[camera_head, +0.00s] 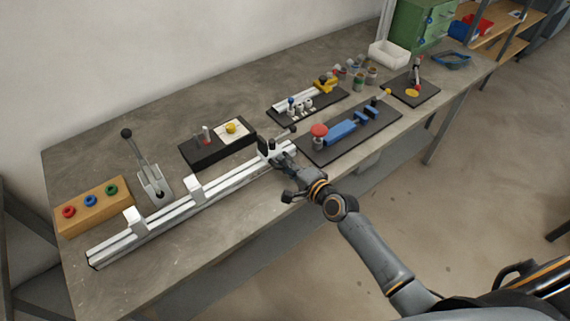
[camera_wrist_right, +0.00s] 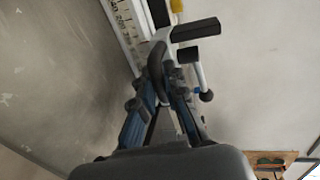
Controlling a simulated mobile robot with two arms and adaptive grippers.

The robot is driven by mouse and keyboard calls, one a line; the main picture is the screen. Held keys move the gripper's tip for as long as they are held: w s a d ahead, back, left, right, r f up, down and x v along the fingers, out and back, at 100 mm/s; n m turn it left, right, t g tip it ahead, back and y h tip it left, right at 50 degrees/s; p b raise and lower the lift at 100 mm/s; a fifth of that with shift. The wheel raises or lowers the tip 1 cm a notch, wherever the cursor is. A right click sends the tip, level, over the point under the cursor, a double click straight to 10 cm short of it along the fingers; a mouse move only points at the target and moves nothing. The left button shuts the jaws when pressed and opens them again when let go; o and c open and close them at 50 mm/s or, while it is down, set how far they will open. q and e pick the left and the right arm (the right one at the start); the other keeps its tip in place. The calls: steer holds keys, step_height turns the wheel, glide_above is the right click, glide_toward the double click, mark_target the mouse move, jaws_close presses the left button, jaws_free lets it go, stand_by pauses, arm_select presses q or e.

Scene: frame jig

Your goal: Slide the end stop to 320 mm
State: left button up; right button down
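The end stop (camera_head: 268,149) is a pale carriage with black parts at the right end of the long aluminium rail (camera_head: 165,213). In the right wrist view, the end stop (camera_wrist_right: 188,38) shows a black block, a pale body and a lever with a black ball. My right gripper (camera_head: 284,164) is right at the end stop, on its near right side. In the right wrist view, my right gripper's fingers (camera_wrist_right: 162,88) reach up to the stop's body and overlap it. Whether they grip it is unclear. My left gripper is not in view.
A scale strip (camera_wrist_right: 122,18) runs along the rail. Behind the rail stand a lever fixture (camera_head: 152,178), a wooden button box (camera_head: 94,205) and a black block (camera_head: 205,150). A black board with a blue clamp (camera_head: 345,131) lies to the right. The bench front is clear.

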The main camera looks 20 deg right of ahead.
steer(key=shift+w+d+f, duration=0.1)
steer(key=shift+d+f, duration=0.05)
steer(key=shift+d, duration=0.05)
steer(key=d+b, duration=0.1)
steer(key=w+d+b, duration=0.1)
steer(key=d, duration=0.1)
steer(key=shift+w, duration=0.1)
steer(key=c, duration=1.4)
jaws_free()
steer(key=shift+d, duration=0.2)
steer(key=shift+s, duration=0.25)
steer(key=shift+s+r, duration=0.2)
steer(key=shift+s, duration=0.1)
steer(key=v, duration=1.1)
steer(key=shift+d, duration=0.2)
